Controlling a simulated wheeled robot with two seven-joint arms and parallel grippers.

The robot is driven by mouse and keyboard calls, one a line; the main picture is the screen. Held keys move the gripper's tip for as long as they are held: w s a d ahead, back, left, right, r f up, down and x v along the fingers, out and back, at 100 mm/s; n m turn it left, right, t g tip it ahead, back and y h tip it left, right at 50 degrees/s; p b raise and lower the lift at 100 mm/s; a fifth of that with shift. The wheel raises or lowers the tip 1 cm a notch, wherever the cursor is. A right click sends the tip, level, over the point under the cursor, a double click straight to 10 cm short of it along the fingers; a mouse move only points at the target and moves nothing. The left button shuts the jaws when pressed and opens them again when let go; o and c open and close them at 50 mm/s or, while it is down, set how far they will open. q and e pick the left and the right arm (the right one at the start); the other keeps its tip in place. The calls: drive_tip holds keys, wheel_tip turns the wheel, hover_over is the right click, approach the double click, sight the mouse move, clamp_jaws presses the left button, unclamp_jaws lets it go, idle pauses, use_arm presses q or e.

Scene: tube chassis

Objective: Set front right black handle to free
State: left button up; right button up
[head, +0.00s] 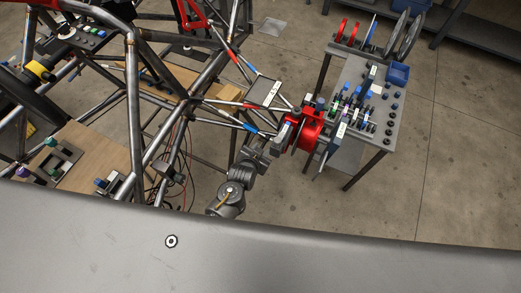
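A dark bar with a white label (338,136) stands just right of the red hub. I cannot tell whether it is the black handle, and no black handle is clearly readable. My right gripper is not in view.
The tube chassis (133,110) fills the left, with wooden boards (95,150) and knob blocks (62,160) on it. A grey table (385,145) with several small parts and a blue bin (398,74) stands right of the hub. Bare floor lies further right.

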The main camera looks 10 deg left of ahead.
use_arm(q)
drive_tip(key=v, duration=1)
drive_tip(key=shift+s+r, duration=0.25)
drive_tip(key=shift+s, duration=0.05)
drive_tip(key=shift+a, duration=0.1)
drive_tip(key=shift+c, duration=0.4)
